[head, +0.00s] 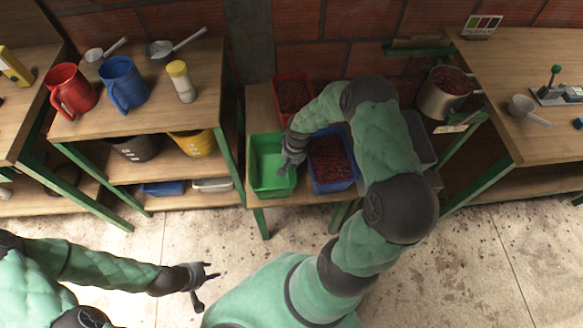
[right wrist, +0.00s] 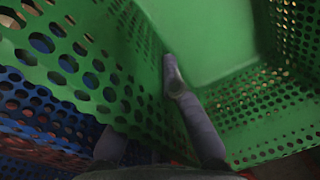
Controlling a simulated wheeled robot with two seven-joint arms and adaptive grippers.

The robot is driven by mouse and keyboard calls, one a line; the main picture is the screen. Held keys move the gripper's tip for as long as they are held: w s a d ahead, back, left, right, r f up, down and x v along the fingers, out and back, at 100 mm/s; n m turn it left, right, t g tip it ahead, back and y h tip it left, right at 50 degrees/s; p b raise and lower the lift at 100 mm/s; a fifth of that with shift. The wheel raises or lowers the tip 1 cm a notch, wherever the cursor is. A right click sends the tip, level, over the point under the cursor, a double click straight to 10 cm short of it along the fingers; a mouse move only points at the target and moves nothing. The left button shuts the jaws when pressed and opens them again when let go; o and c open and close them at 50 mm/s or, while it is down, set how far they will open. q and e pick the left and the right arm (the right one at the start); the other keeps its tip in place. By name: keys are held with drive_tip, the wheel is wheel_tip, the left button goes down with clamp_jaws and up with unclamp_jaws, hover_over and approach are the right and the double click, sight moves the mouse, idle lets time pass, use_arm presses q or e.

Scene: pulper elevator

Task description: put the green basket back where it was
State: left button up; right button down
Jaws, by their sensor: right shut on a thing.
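The green basket (head: 268,166) is empty and stands upright on the low wooden table, left of the blue basket. In the right wrist view, its perforated green wall (right wrist: 140,60) and plain floor (right wrist: 215,40) fill most of the picture. My right gripper (head: 292,158) is shut on the basket's right wall, with one finger (right wrist: 190,110) inside it. The other finger is mostly hidden behind the wall. My left gripper (head: 203,284) is open and empty over the floor at lower left, away from the tables.
A blue basket (head: 333,185) of red cherries stands close to the right of the green one. A red basket (head: 291,77) of cherries is behind. A table (head: 145,118) with mugs is left; a pot (head: 443,100) is right. The floor in front is clear.

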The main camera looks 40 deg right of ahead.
drive_tip(key=shift+f, duration=0.1)
drive_tip(key=shift+f, duration=0.1)
drive_tip(key=shift+f, duration=0.1)
drive_tip(key=c, duration=1.4)
unclamp_jaws()
wheel_tip(320, 180, up, 12)
drive_tip(key=d+p, duration=0.1)
drive_tip(key=p, duration=0.4)
drive_tip(key=shift+s, duration=0.3)
drive_tip(key=shift+d, duration=0.1)
